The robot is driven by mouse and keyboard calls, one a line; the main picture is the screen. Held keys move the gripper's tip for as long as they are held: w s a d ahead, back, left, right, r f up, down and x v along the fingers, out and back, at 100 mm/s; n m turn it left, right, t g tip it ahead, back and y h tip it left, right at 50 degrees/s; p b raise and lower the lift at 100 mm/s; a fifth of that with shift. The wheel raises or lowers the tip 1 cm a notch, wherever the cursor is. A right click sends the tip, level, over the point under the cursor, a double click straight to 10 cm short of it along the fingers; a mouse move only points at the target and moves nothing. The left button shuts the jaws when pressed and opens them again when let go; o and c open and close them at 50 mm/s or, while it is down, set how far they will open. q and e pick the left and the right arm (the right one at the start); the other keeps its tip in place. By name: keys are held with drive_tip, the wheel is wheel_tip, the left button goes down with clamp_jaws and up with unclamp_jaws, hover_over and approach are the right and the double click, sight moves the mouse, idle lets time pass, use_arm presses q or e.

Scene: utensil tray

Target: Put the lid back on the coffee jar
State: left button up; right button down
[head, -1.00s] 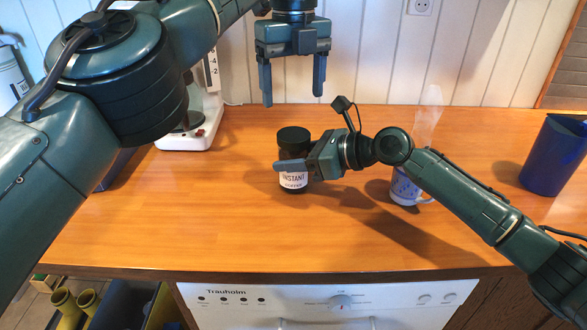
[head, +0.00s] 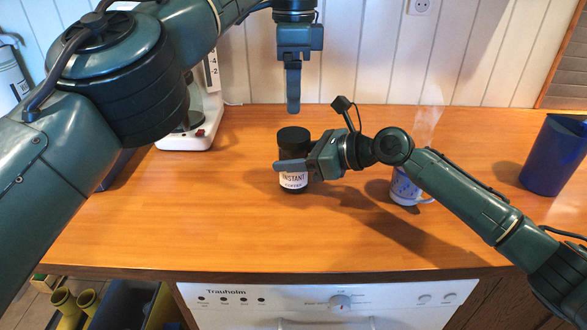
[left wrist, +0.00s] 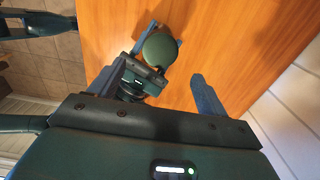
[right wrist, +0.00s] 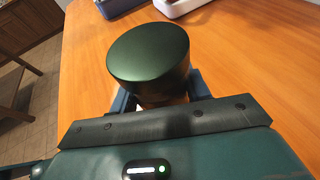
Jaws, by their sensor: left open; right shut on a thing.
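The coffee jar (head: 294,183) stands upright on the wooden counter, with a white label reading INSTANT COFFEE. The dark round lid (head: 293,134) sits on top of it; its top also shows in the left wrist view (left wrist: 160,49) and the right wrist view (right wrist: 150,50). Whether it is fastened cannot be told. My right gripper (head: 296,163) is shut on the jar from the right, below the lid, one finger crossing in front of the label. My left gripper (head: 293,105) is open and empty above and behind the jar, fingers pointing down, apart from the lid.
A blue-and-white mug (head: 405,190) stands behind my right forearm, with steam above it. A tall blue container (head: 553,155) is at the far right. A white appliance (head: 187,138) stands at the back left. The counter in front of the jar is clear.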

sight(294, 134)
use_arm(q)
drive_tip(key=shift+f, duration=0.1)
drive_tip(key=shift+f, duration=3.95)
drive_tip(key=c, duration=1)
drive_tip(key=m, duration=0.4)
drive_tip(key=shift+m, duration=0.4)
drive_tip(key=m, duration=1.1)
